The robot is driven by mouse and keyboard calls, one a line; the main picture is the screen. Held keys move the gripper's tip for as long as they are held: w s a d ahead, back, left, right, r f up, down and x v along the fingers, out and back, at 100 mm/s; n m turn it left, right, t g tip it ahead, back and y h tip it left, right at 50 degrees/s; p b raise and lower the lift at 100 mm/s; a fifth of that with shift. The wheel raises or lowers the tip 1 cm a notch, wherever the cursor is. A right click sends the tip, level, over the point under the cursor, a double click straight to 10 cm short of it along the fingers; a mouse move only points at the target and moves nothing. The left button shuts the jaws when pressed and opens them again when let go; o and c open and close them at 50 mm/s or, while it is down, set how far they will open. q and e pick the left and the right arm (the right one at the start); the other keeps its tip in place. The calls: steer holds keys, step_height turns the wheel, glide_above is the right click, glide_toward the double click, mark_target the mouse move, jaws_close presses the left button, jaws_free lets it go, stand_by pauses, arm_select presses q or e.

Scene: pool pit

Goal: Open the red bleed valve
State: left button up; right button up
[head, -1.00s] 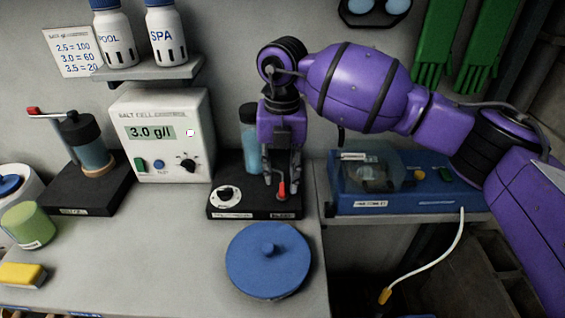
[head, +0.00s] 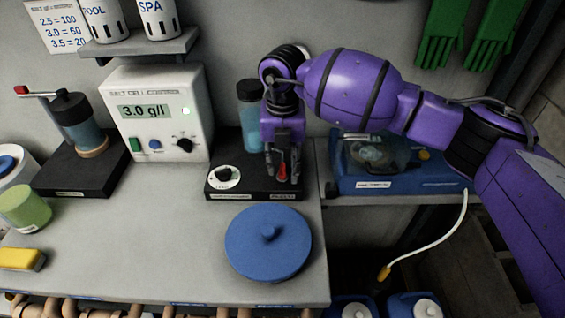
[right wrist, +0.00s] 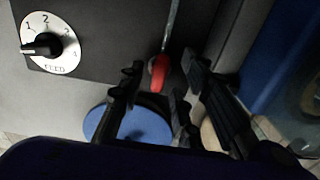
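The red bleed valve (head: 282,173) is a small red lever at the right front of a black feeder base (head: 250,187). It also shows in the right wrist view (right wrist: 160,72), between the fingertips. My right gripper (head: 283,178) points down over it, with one finger on each side. In the right wrist view my right gripper (right wrist: 161,78) is open, with a gap beside the red lever; whether either finger touches it I cannot tell. The lever's upper part is partly hidden by the gripper in the head view. My left gripper is not in view.
A salt cell control box (head: 158,115) is to the left. A round blue lid (head: 268,243) lies in front. A blue pump unit (head: 390,180) stands at the right.

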steer(key=c, duration=0.7)
jaws_close()
